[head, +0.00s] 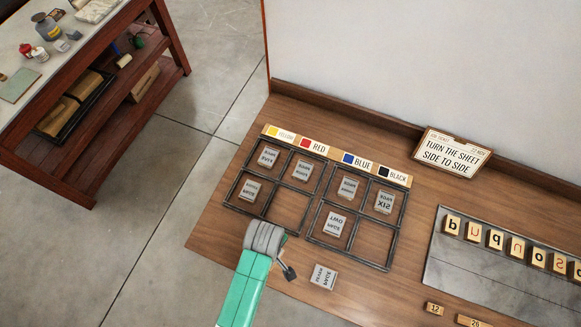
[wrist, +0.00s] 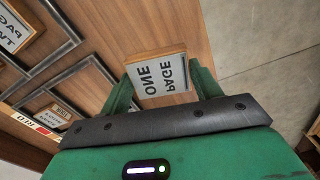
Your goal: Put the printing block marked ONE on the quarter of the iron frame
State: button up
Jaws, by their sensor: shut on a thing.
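The printing block marked ONE (wrist: 157,76) is pale grey with mirrored lettering, ONE beside PAGE. It sits between the two green fingers of my gripper (wrist: 160,88), shut on it, above the brown table in the wrist view. The right iron frame (head: 346,257) likewise has an empty front right quarter.
Colour labels (head: 337,156) line the frames' back edge. A sign (head: 451,155) reads TURN THE SHEET SIDE TO SIDE. A metal tray (head: 490,275) with letter blocks is at right. The table's left edge is near.

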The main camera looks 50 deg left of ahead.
jog(key=n, duration=0.1)
jog(key=a+n, duration=0.1)
jog(key=shift+a+r+n, duration=0.15)
jog(key=shift+a+n, duration=0.15)
jog(key=b, duration=0.3)
send_over(287, 208)
jog(key=shift+f, duration=0.85)
jog(key=shift+w+f+b, duration=0.1)
jog(key=shift+f+b, duration=0.2)
jog(key=shift+f, duration=1.35)
jog(key=shift+f, duration=0.2)
jog(key=o, duration=1)
jog(key=shift+o, duration=0.2)
notch_tip(287, 208, up, 12)
jog(key=p, duration=0.2)
jog(key=shift+r, duration=0.2)
